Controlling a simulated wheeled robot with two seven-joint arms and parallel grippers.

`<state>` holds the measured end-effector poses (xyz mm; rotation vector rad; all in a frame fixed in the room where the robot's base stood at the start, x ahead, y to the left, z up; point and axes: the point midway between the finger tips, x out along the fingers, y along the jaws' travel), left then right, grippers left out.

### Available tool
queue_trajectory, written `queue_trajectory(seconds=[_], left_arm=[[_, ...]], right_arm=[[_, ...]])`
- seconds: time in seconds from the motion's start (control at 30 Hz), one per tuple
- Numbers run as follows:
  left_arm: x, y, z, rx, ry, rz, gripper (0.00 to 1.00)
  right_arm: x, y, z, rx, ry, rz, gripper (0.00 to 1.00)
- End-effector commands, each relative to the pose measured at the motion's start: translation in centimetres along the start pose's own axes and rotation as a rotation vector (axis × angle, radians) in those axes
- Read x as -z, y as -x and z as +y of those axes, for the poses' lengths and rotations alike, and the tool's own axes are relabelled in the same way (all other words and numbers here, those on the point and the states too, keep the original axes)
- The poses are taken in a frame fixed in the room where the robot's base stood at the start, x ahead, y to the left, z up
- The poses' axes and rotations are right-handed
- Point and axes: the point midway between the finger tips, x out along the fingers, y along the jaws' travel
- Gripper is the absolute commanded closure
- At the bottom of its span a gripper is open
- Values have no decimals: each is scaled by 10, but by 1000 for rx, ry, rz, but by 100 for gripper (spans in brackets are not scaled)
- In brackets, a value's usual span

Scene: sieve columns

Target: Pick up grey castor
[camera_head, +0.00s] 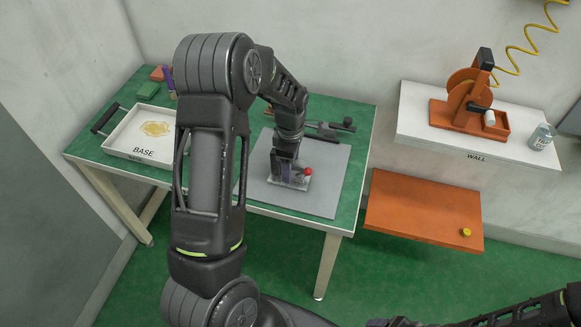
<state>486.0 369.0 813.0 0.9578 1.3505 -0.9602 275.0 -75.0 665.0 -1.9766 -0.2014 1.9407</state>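My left gripper (289,181) points down over the grey mat (327,187) on the green table. It is low at a small light-grey piece with a red knob (308,171). My wrist covers much of this spot, so I cannot tell whether the fingers are open or shut, or whether they touch the piece. I cannot make out a grey castor for certain. It may be hidden by my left arm or be part of what lies under the gripper. My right arm shows only at the bottom right; its gripper is out of view.
A white tray marked BASE (137,151) with a yellowish patch is at the table's left. A dark tool (330,128) lies behind the mat. On the right are a white wall shelf (424,129) with an orange device (468,103) and bottle (541,137), and an orange panel (419,211).

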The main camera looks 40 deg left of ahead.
Motion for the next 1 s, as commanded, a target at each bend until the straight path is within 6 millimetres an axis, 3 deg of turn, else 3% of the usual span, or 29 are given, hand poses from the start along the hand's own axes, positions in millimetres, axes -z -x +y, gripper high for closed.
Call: queue_trajectory(seconds=[0.13, 0.67, 1.0], left_arm=[[0, -8, 0, -1, 0, 0, 42], [0, -8, 0, -2, 0, 0, 42], [0, -8, 0, -1, 0, 0, 68]], right_arm=[[0, 1, 0, -1, -1, -1, 28], [0, 1, 0, -1, -1, -1, 28], [0, 1, 0, -1, -1, -1, 28]])
